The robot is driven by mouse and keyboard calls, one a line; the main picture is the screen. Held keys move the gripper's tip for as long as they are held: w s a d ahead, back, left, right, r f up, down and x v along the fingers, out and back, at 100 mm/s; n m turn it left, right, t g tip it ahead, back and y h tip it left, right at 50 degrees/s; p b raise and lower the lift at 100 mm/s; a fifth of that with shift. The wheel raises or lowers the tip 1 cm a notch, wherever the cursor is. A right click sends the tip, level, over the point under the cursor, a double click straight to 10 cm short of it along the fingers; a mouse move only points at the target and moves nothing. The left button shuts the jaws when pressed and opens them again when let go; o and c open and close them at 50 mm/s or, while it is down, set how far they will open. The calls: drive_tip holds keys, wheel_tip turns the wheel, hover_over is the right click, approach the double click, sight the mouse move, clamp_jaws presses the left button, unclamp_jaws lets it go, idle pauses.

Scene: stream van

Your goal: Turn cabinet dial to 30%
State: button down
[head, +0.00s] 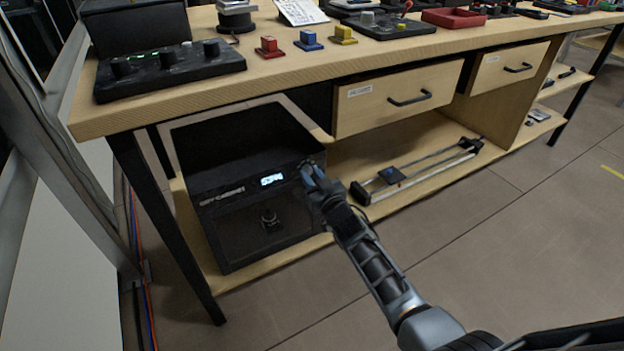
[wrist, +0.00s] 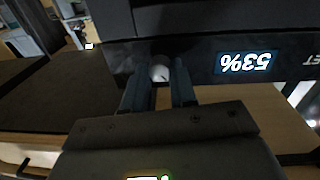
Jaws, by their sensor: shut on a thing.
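The black cabinet (head: 225,190) sits on the lower shelf of the bench, with a lit display (head: 271,180) on its front. In the wrist view the display (wrist: 247,63) appears upside down and reads 53%. A pale round dial (wrist: 160,73) is on the cabinet front beside the display. My gripper (head: 312,172) is at the front's right end. In the wrist view my gripper (wrist: 159,88) has one finger on each side of the dial and is shut on it. The gripper hides the dial in the head view.
A slide rail (head: 420,172) lies on the shelf to the right of the cabinet. Drawers (head: 400,97) with dark handles hang above it. A black knob panel (head: 170,70) and coloured blocks (head: 308,41) stand on the benchtop. The floor in front is clear.

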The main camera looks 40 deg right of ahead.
drive_tip(key=shift+n+b, duration=0.8)
drive_tip(key=shift+n, duration=1.5)
drive_tip(key=c, duration=0.9)
unclamp_jaws()
drive_tip(key=p+v, duration=0.1)
drive_tip(key=v, duration=0.6)
drive_tip(key=shift+s, duration=0.4)
drive_tip(key=shift+a+f, duration=0.1)
